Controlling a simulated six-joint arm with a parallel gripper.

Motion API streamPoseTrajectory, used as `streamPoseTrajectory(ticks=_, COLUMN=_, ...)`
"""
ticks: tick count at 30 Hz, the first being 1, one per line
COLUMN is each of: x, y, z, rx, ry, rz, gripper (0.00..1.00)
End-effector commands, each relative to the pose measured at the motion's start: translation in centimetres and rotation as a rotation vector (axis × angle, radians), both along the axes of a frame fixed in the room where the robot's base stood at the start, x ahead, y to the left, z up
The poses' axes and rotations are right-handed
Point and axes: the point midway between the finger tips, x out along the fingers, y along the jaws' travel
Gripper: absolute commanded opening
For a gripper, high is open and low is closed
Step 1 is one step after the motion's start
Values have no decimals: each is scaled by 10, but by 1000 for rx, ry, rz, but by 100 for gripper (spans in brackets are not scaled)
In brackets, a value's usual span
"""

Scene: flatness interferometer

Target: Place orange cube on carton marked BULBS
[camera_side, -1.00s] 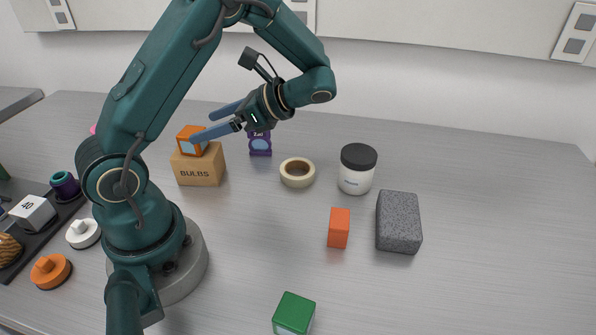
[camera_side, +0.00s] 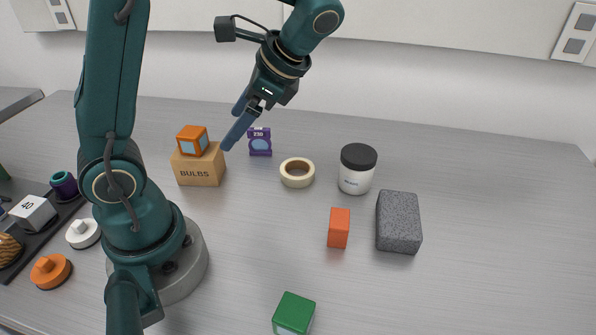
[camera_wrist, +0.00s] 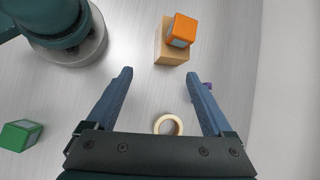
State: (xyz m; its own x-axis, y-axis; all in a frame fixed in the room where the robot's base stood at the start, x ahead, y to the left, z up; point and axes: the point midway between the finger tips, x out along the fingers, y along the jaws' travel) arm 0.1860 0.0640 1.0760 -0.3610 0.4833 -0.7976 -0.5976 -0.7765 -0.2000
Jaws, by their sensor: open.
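The orange cube (camera_side: 192,140) with pale blue panels rests on top of the cardboard carton marked BULBS (camera_side: 200,172), slightly turned. In the wrist view the orange cube (camera_wrist: 182,30) sits on the carton (camera_wrist: 166,52), toward one side of its top. My gripper (camera_side: 228,146) is apart from the cube, to the right of it in the side view. In the wrist view my gripper (camera_wrist: 162,80) has its blue fingers wide apart with nothing between the tips.
A purple block (camera_side: 260,142), a tape roll (camera_side: 297,173), a white jar with black lid (camera_side: 357,169), an orange-red block (camera_side: 339,228), a grey block (camera_side: 398,222) and a green cube (camera_side: 294,313) stand about. The right bench side is clear.

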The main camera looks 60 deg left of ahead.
Motion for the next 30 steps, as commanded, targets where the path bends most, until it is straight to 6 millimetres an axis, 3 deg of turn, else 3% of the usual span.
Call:
streamPoseTrajectory(ticks=12, x=-25, y=-71, z=7, rx=-320, ry=-670, rz=265, gripper=86)
streamPoseTrajectory(ticks=18, x=-28, y=-95, z=10, rx=-464, ry=-903, rz=404, gripper=86)
streamPoseTrajectory(ticks=30, x=-29, y=-105, z=11, rx=-534, ry=-1002, rz=477, gripper=86)
